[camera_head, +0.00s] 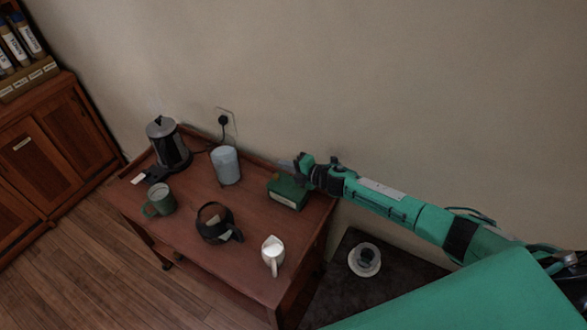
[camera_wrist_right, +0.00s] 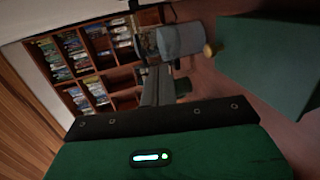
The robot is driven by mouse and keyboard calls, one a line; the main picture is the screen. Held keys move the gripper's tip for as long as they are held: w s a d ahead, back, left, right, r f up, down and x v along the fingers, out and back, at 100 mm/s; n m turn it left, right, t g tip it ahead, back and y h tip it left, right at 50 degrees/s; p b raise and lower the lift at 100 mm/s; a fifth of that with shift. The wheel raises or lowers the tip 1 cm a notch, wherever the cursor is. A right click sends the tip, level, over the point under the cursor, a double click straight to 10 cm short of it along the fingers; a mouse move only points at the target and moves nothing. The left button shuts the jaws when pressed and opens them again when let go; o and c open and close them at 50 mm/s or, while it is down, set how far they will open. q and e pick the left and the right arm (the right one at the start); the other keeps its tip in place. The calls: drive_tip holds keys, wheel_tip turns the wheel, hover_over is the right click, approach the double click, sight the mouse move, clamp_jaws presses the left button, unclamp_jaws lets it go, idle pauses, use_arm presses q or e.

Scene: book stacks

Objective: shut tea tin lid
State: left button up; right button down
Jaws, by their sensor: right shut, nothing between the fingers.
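The tea tin (camera_head: 288,193) is a small green box with a pale label, at the back right of the wooden table. My right gripper (camera_head: 303,168) is at its back upper edge, shut and empty; in the head view I cannot tell if it touches the tin. In the right wrist view the gripper's fingers (camera_wrist_right: 158,86) point away from the camera. A flat green panel, which looks like the tin's lid (camera_wrist_right: 268,62), fills the right side, with a brass knob (camera_wrist_right: 209,49) at its edge. The gripper partly hides the tin's back, and the lid's angle is unclear. My left gripper is out of view.
On the table (camera_head: 184,240) stand a pale canister (camera_head: 226,166) left of the tin, a kettle (camera_head: 168,145), a green mug (camera_head: 159,200), a dark teapot (camera_head: 213,222) and a milk jug (camera_head: 272,256). A wall is behind. A cup on a saucer (camera_head: 365,260) is at right.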

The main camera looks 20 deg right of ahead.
sight(275, 176)
drive_tip(key=shift+w+a+f, duration=0.6)
drive_tip(key=shift+w+f, duration=0.1)
drive_tip(key=shift+f, duration=0.05)
drive_tip(key=shift+w+a+f, duration=0.3)
drive_tip(key=shift+w+f, duration=0.05)
drive_tip(key=shift+f, duration=0.15)
drive_tip(key=shift+w, duration=0.15)
drive_tip(key=shift+w+a+f+g+h, duration=0.35)
drive_tip(key=shift+f+g+h, duration=0.15)
drive_tip(key=shift+f+g, duration=0.15)
drive_tip(key=shift+w+a+f, duration=0.15)
drive_tip(key=shift+a+f, duration=0.1)
drive_tip(key=shift+f, duration=0.4)
drive_tip(key=shift+f, duration=0.15)
